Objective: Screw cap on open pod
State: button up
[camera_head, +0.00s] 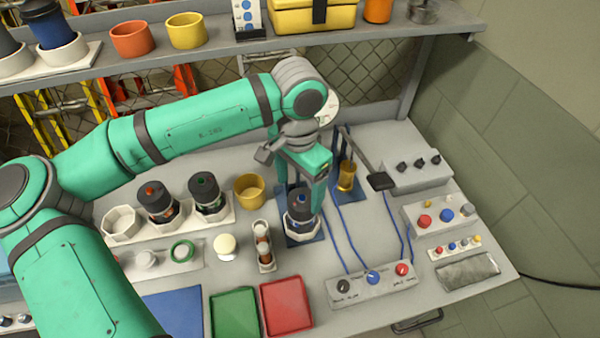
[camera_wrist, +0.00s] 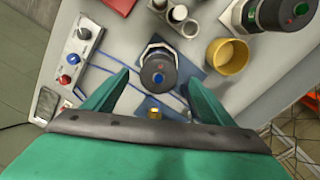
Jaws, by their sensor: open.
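A dark pod (camera_head: 301,222) with a blue dot on its top stands upright in a pale hexagonal holder on a blue pad. The wrist view shows it from above (camera_wrist: 158,68); its top looks covered, and I cannot tell whether that is a separate cap. My gripper (camera_wrist: 160,78) is open and empty, pointing down, its fingers on either side of the pod with gaps in the wrist view. Two more dark pods, one red-dotted (camera_head: 158,200) and one green-dotted (camera_head: 207,194), stand in the rack at left. A green ring (camera_head: 182,250) and a white round piece (camera_head: 146,259) sit on a tray.
A yellow cup (camera_head: 249,190) stands left of the blue pad. A small holder with brown-topped vials (camera_head: 264,246) stands in front of it. A knob panel (camera_head: 373,286) with blue cables lies right. Green (camera_head: 234,312) and red (camera_head: 287,305) trays lie at the front. A shelf overhangs the back.

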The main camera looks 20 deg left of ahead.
aim_at(299, 203)
jog(key=f, duration=0.5)
jog(key=shift+s+a, duration=0.1)
jog(key=shift+a, duration=0.15)
jog(key=shift+d+f, duration=0.35)
jog(key=shift+f, duration=0.2)
jog(key=shift+a, duration=0.1)
jog(key=c, duration=1.1)
jog(key=o, duration=0.3)
jog(key=shift+c, duration=1.3)
jog(key=m, duration=1)
jog(key=shift+s+f, duration=0.1)
jog(key=shift+s, duration=0.1)
